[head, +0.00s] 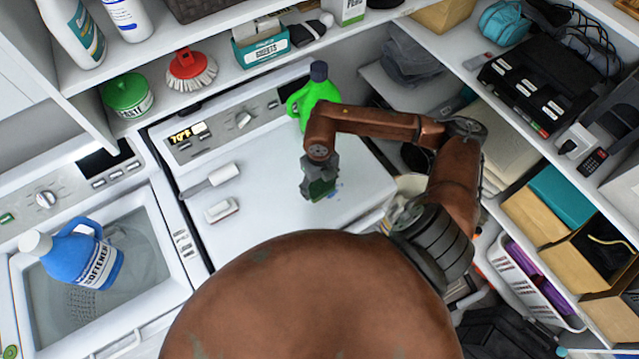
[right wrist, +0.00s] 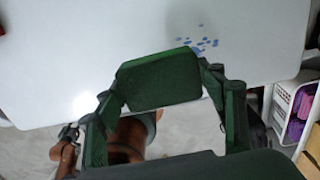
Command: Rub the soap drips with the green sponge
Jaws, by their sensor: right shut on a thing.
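The green sponge (right wrist: 160,80) is held between the fingers of my right gripper (right wrist: 163,92), seen in the right wrist view. In the head view the sponge (head: 322,188) shows under my right gripper (head: 320,183), low over the white machine top. The blue soap drips (right wrist: 203,40) are several small spots on the white top (right wrist: 80,60), just beyond and to the right of the sponge in the right wrist view. In the head view only a little blue (head: 337,187) shows beside the gripper. I cannot tell whether the sponge touches the top.
A green bottle (head: 313,95) stands at the back of the top, close to my right arm. A lint-brush-like white tool (head: 211,182) and a white block (head: 221,209) lie left. A blue softener bottle (head: 80,256) stands on the left machine. Shelves (head: 490,90) flank the right.

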